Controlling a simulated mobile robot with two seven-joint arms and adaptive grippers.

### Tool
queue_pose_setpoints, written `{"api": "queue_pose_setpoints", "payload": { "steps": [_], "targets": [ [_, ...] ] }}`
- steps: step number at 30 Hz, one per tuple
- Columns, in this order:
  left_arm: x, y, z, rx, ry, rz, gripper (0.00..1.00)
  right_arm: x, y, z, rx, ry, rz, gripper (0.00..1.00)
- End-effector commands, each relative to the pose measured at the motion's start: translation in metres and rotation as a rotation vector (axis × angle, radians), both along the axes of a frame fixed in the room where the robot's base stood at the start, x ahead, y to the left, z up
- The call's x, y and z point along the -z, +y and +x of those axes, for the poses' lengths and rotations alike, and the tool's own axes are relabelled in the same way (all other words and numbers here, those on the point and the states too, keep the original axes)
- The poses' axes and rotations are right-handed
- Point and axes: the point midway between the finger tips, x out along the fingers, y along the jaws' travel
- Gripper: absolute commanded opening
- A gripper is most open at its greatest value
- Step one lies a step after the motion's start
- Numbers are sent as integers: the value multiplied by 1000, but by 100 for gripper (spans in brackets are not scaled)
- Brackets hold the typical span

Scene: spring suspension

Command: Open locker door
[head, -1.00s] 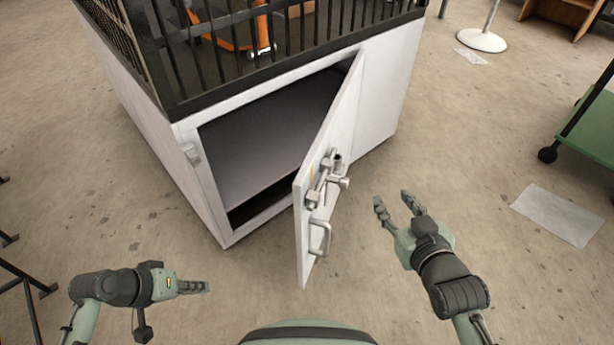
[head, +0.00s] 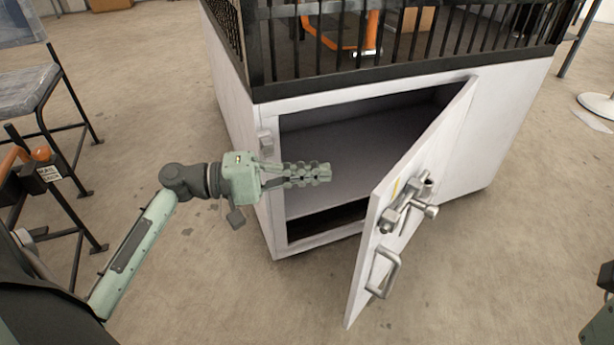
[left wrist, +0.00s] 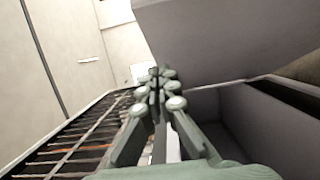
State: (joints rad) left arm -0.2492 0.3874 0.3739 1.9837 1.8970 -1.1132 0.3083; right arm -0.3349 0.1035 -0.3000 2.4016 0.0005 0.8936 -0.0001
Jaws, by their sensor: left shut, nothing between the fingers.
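The white locker door (head: 385,235) stands ajar, swung out toward me from its hinge side at the right. It carries a grey latch (head: 408,205) and a pull handle (head: 382,272) on its outer face. The opening shows the dark locker interior (head: 330,165). My left gripper (head: 328,172) is shut and empty, pointing right in front of the opening, to the left of the door's free edge. Its fingers also show in the left wrist view (left wrist: 157,82), with the door panel (left wrist: 230,40) above right. Only a sliver of my right arm shows at the right edge; its fingers cannot be made out.
Black railings (head: 410,45) top the white locker cabinet (head: 515,120). A catch (head: 265,142) sits on the left frame of the opening. A chair (head: 35,90) and dark stands are at the left. The floor in front is clear.

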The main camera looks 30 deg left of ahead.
Motion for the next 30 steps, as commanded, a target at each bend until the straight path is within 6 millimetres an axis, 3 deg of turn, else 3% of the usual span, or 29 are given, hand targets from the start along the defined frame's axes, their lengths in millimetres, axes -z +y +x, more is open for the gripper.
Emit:
{"api": "queue_pose_setpoints", "payload": {
  "steps": [7,13,30],
  "targets": [
    [0,-43,32,2,-3,0,0,1,1,1,-1,-8,-7,40],
    [1,-71,26,1,0,0,0,0,1,2,-2,-12,-10,40],
    [0,-82,25,-1,2,1,0,-1,1,2,-1,-13,-11,40]
  ]
}}
